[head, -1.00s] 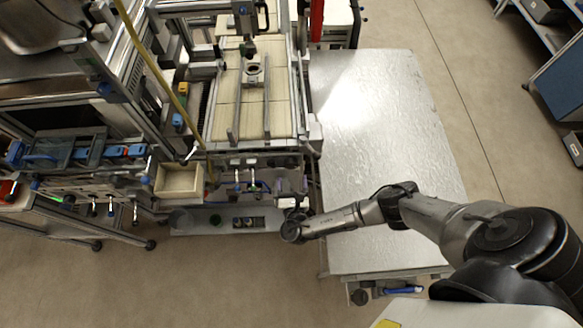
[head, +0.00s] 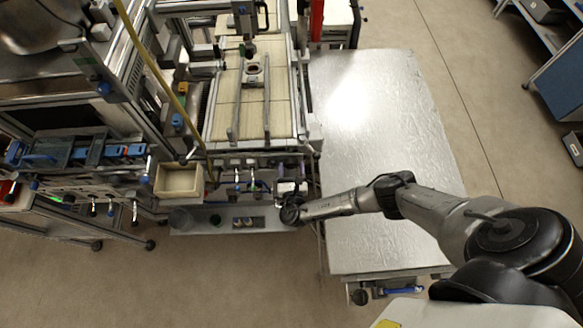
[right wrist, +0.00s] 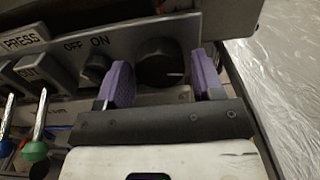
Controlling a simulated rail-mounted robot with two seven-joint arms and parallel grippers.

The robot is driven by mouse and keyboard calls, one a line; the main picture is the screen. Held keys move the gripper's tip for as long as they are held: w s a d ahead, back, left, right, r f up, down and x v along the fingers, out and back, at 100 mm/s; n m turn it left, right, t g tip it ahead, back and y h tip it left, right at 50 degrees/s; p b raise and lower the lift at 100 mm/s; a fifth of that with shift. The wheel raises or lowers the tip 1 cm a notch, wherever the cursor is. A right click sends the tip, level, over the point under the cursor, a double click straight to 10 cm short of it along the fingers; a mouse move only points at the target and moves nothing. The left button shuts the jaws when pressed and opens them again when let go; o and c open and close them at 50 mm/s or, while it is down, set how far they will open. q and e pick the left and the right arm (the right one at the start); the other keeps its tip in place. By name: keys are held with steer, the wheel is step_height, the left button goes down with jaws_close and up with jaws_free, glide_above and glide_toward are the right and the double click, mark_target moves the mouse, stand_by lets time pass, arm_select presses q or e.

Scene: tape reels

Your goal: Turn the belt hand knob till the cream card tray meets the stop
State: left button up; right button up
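The black hand knob (right wrist: 162,63) with a pale pointer mark is on the grey front panel in the right wrist view. My right gripper (right wrist: 163,78) is open, with one purple finger pad on each side of the knob and gaps between. I cannot tell how deep the pads reach along it. In the head view, my right gripper (head: 290,188) is at the machine's front right corner. A small pale tray with a dark middle (head: 253,82) sits on the cream belt (head: 252,116) between two grey rails. I cannot make out the stop clearly. My left gripper is out of view.
A smaller black OFF/ON switch (right wrist: 96,68) and grey push buttons (right wrist: 38,70) are left of the knob. A cream open box (head: 178,180) stands left of the belt. A shiny metal table (head: 385,150) with a clear top lies to the right.

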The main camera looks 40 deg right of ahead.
steer(key=c, duration=0.6)
steer(key=shift+m, duration=0.3)
steer(key=shift+f+m+b, duration=0.1)
steer(key=shift+m+b, duration=0.25)
steer(key=shift+m, duration=0.75)
steer(key=m+b, duration=0.1)
steer(key=m, duration=0.1)
steer(key=shift+m, duration=0.4)
steer(key=m+b, duration=0.2)
steer(key=m, duration=0.1)
steer(key=shift+f+m, duration=0.1)
steer(key=shift+m, duration=0.2)
steer(key=m+b, duration=0.4)
steer(key=m, duration=0.1)
steer(key=shift+m, duration=0.3)
steer(key=m+b, duration=0.3)
steer(key=shift+m+b, duration=0.7)
steer(key=shift+b, duration=0.05)
steer(key=shift+m+b, duration=0.3)
steer(key=shift+m, duration=0.1)
